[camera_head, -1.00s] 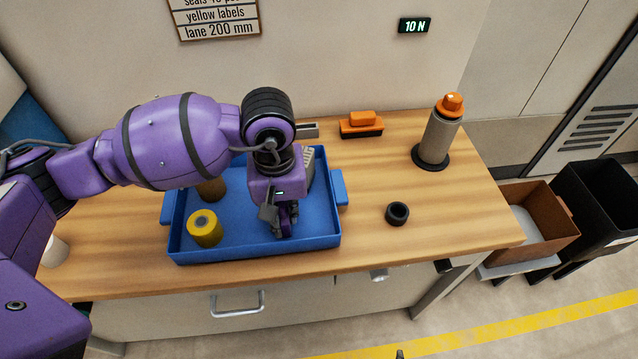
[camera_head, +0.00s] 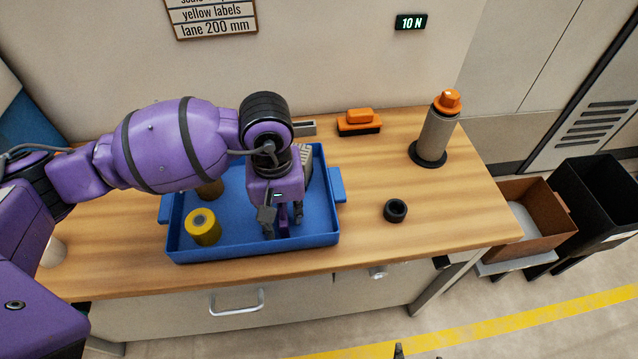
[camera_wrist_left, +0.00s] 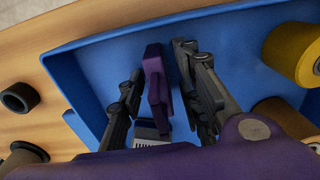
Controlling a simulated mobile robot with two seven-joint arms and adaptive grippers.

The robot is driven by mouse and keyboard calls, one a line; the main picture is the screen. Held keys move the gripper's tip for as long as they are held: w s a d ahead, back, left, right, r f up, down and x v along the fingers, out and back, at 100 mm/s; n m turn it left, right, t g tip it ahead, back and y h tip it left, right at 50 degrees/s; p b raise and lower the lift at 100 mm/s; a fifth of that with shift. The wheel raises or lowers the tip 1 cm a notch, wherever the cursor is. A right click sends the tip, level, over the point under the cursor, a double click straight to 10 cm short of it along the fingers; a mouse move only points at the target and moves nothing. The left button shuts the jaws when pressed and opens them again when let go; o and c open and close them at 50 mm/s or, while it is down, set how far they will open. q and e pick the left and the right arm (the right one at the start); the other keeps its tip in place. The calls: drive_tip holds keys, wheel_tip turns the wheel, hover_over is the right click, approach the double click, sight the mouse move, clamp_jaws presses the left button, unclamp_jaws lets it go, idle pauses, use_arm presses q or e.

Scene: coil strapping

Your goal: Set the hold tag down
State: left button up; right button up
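The hold tag (camera_wrist_left: 155,85), a small purple piece, is inside the blue tray (camera_wrist_left: 92,75). In the head view the tag (camera_head: 283,212) shows only as a sliver between my fingers. My left gripper (camera_head: 280,222) is low over the right part of the tray, pointing down. In the left wrist view its dark fingers (camera_wrist_left: 160,95) stand apart on either side of the tag, with a visible gap at the left finger. Whether the tag's underside rests on the tray floor is hard to tell. My right gripper cannot be made out.
A yellow spool (camera_head: 202,227) and a brown spool (camera_head: 210,188) stand in the tray's left part. A grey ribbed item is partly hidden behind my gripper. A black ring (camera_head: 395,211), an orange-topped cylinder (camera_head: 437,128) and an orange-black block (camera_head: 359,122) are to the right on the table.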

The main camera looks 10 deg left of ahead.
use_arm(q)
wheel_tip(320, 180, up, 12)
drive_tip(key=shift+r, duration=0.1)
idle(0.6)
